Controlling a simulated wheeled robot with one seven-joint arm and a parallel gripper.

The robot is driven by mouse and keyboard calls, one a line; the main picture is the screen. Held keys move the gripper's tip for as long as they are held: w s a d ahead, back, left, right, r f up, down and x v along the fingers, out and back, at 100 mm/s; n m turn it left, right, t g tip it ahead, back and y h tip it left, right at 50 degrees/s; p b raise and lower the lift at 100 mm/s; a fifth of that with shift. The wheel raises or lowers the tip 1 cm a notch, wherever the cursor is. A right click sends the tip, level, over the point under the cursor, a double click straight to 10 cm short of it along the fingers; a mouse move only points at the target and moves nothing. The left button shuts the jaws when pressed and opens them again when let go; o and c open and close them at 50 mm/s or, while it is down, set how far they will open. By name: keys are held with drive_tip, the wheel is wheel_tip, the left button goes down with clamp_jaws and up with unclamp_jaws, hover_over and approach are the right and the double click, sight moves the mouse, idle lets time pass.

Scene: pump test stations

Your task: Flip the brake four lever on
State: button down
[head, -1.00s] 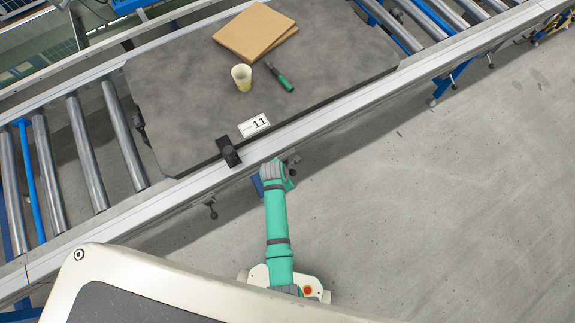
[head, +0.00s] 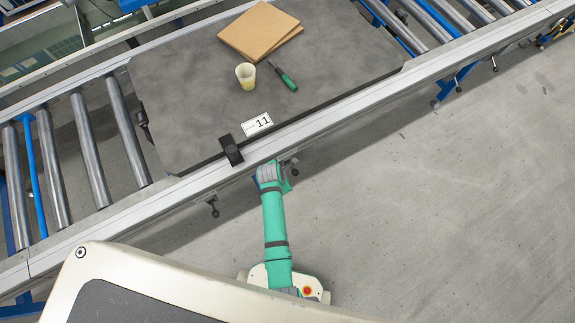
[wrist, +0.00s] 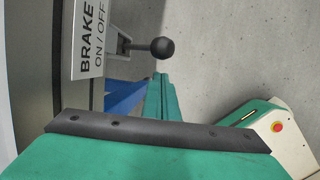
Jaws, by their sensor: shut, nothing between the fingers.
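A brake lever with a black ball knob (wrist: 162,47) sticks out from beside a grey plate marked BRAKE ON/OFF (wrist: 90,40) in the wrist view. No number four is readable on it. In the head view my arm reaches the conveyor's front rail, and the gripper's tips are hidden there. Two small knobbed levers hang under this rail, one left of my arm (head: 213,208) and one at its right (head: 294,165).
A grey board (head: 320,75) on the conveyor holds a cup (head: 246,76), a green-handled tool (head: 284,77), cardboard sheets (head: 260,30) and a card marked 11 (head: 257,124). The floor at right is clear.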

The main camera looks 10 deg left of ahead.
drive_tip(key=s+a+r, duration=0.1)
drive_tip(key=a+r, duration=0.3)
drive_tip(key=r, duration=0.4)
drive_tip(key=shift+s+r, duration=0.3)
drive_tip(key=shift+s, duration=0.05)
drive_tip(key=s+d+r+m+t+y, duration=0.25)
drive_tip(key=s+d+m+t, duration=0.25)
drive_tip(key=s+d+m, duration=0.5)
drive_tip(key=s+d+r+m+t, duration=0.1)
drive_tip(key=s+r+m, duration=0.3)
drive_tip(key=r, duration=0.4)
drive_tip(key=s+d+r+m+t+h, duration=0.1)
drive_tip(key=s+d+r+m+t, duration=0.1)
drive_tip(key=r+m, duration=0.5)
drive_tip(key=s+d+r+m+t, duration=0.1)
drive_tip(key=s+r+m+t, duration=0.3)
drive_tip(key=s+r, duration=0.3)
wheel_tip(320, 180, up, 4)
drive_tip(key=shift+d+r+m, duration=0.15)
drive_tip(key=shift+d+m, duration=0.15)
drive_tip(key=shift+m, duration=0.4)
